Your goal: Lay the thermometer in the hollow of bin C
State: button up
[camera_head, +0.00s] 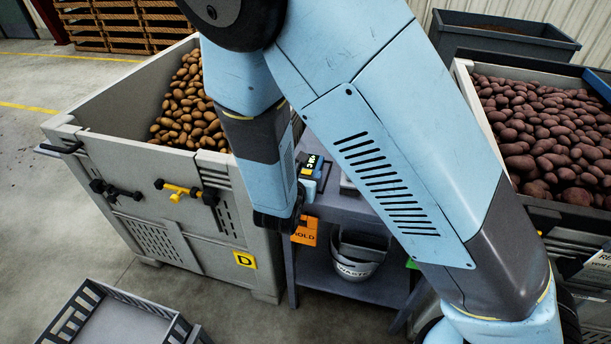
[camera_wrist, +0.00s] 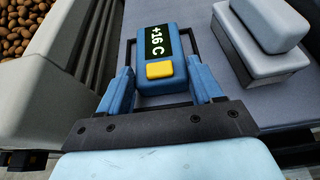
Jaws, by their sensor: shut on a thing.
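The thermometer (camera_wrist: 171,82) is a blue block with a yellow button and a dark display reading +16 C in the wrist view. My gripper (camera_wrist: 160,72) is shut on it, one blue finger on each side. In the head view the thermometer (camera_head: 312,163) shows over the grey table (camera_head: 345,206), beside my forearm. I cannot tell whether it touches the tabletop. No label C is readable. A bin of reddish potatoes (camera_head: 473,92) stands at the right, its label hidden; no hollow is clear in it.
Bin D (camera_head: 160,207) with brown potatoes stands left of the table. Pale stacked boxes (camera_wrist: 268,62) lie right of the thermometer. An orange HOLD sign (camera_head: 305,232) and a waste bucket (camera_head: 355,268) are below the tabletop. An empty crate (camera_head: 110,325) is on the floor.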

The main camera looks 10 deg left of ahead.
jog(key=shift+f, duration=0.15)
jog(key=o, duration=1.1)
jog(key=shift+o, duration=0.2)
jog(key=shift+s, duration=0.1)
jog(key=v, duration=1.3)
jog(key=shift+s+a, duration=0.2)
jog(key=shift+s, duration=0.15)
